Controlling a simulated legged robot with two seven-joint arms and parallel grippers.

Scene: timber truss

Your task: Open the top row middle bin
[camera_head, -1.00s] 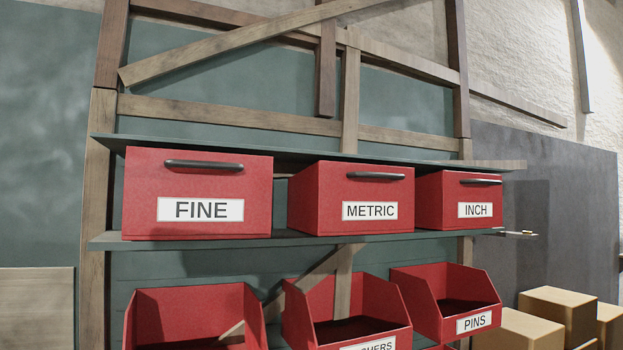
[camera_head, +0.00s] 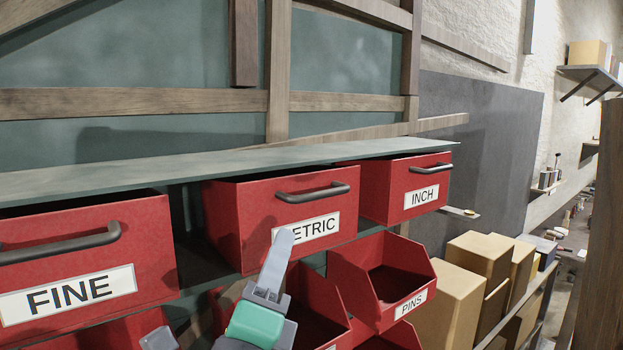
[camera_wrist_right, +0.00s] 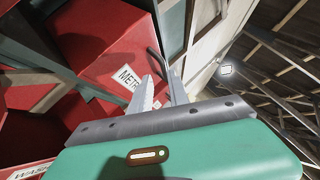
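The top row middle bin (camera_head: 262,215) is red, with a white label partly hidden by my gripper and a dark bar handle (camera_head: 312,192) on its front. It sits on its shelf in line with its neighbours. My right gripper (camera_head: 279,245) is in front of and below the handle, its finger overlapping the label in the head view. In the right wrist view the two fingers (camera_wrist_right: 160,78) are apart and nothing is between them; the handle (camera_wrist_right: 158,62) shows just beyond the tips. A grey part (camera_head: 158,340) at the bottom edge may be my left gripper.
The FINE bin (camera_head: 80,260) is at left and the INCH bin (camera_head: 400,190) at right. A shelf board (camera_head: 160,172) runs just above the bins. Open red bins, including PINS (camera_head: 385,285), hang below. Cardboard boxes (camera_head: 450,290) stand at lower right.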

